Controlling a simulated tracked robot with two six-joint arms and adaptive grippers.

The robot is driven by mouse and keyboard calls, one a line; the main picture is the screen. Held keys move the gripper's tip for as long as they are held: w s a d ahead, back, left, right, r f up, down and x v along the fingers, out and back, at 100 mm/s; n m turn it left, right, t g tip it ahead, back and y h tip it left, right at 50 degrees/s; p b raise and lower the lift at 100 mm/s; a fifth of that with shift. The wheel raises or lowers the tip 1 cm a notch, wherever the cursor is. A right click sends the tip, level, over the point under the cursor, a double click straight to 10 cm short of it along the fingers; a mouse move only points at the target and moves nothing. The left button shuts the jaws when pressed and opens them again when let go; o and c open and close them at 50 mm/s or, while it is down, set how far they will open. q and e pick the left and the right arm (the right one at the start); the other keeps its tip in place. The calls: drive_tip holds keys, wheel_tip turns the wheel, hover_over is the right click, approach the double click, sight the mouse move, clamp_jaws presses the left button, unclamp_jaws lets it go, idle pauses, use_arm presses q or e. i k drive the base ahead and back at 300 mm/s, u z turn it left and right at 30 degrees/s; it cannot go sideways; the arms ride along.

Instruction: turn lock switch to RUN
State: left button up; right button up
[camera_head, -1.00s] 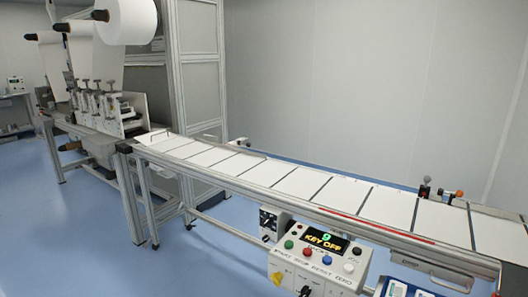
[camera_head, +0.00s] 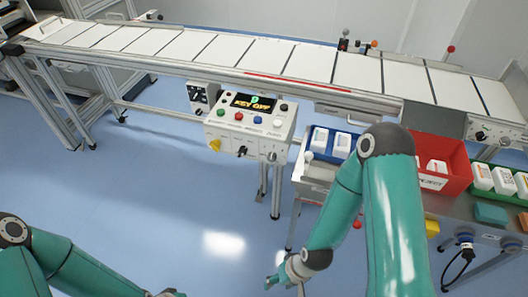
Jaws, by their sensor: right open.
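The control box (camera_head: 250,125) hangs under the front rail of the conveyor. Its display (camera_head: 255,103) reads KEY OFF with a green character above. Green, red, blue and white buttons sit below the display. On the lower front are a yellow knob (camera_head: 214,144) and a dark switch (camera_head: 242,151), which looks like the lock switch; its labels are too small to read. My right gripper (camera_head: 286,284) is open at the bottom edge, below and apart from the box, partly cut off. My left wrist shows at the bottom left; its fingers cannot be made out.
A side table with a blue tray (camera_head: 317,152) and a red bin (camera_head: 456,150) stands right. The floor before the box is clear.

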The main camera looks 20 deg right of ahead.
sight(216, 144)
drive_tip(key=u, duration=1.65)
drive_tip(key=i, duration=0.1)
drive_tip(key=z, duration=2.55)
drive_tip(key=k, duration=1.1)
drive_tip(key=u, duration=0.95)
drive_tip(key=i, duration=1)
drive_tip(key=z, duration=0.05)
